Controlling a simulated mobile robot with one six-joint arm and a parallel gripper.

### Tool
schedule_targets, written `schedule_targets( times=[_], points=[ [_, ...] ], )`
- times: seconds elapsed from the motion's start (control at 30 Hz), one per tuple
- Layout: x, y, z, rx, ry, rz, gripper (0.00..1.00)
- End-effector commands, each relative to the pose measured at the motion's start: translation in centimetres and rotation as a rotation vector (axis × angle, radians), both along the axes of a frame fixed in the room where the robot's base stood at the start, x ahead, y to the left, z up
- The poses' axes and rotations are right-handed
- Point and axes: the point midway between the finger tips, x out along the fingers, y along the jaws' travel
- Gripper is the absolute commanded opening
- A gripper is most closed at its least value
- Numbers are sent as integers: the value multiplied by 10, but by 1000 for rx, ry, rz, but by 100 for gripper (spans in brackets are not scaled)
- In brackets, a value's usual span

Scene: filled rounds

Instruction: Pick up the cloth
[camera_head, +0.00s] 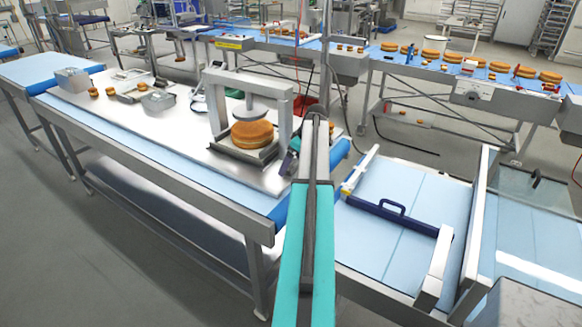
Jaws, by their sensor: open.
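I cannot make out a cloth for sure. A small green patch (235,93) shows behind the press frame, partly hidden by it, and a small red thing (304,106) lies at the table's back edge; both are too small to identify. My turquoise arm reaches up from the bottom middle. My gripper (287,163), small and dark, is at the arm's far end, over the right end of the steel table (180,128). It is open, and I see nothing held in it.
A white press frame (286,112) stands left of my gripper, with a round cake (252,133) under its disc. Metal boxes (73,80) stand at the table's far left. A pale blue conveyor (415,205) with a dark blue bar lies right. The table's left middle is mostly clear.

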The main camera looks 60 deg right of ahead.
Motion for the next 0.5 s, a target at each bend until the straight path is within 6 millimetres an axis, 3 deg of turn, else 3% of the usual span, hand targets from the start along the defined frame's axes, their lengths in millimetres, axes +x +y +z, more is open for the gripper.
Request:
schedule_targets(
  times=[0.33, 0.5],
  points=[
    [0, 0, 0, 0, 0, 0, 97],
    [0, 0, 0, 0, 0, 0, 70]
  ],
)
